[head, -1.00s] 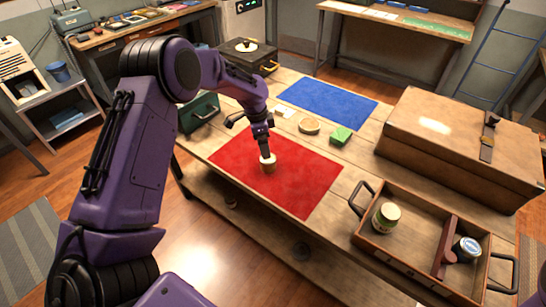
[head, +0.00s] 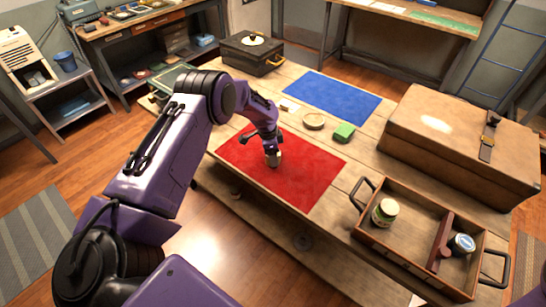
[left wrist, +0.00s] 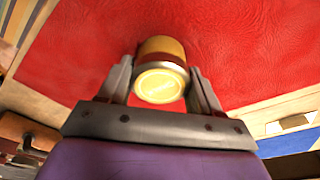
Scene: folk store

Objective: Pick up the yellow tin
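The yellow tin (head: 275,160) is on or just above the red mat (head: 312,178) in the head view; I cannot tell whether its base touches the mat. In the left wrist view the yellow tin (left wrist: 160,52) shows its round yellow lid toward the camera, with a silver band below the lid. My left gripper (head: 271,148) comes down on the tin from above. In the left wrist view its two fingers (left wrist: 160,72) flank the tin and appear to press on both sides. My right gripper is not in view.
A large brown case (head: 450,140) stands at the right.

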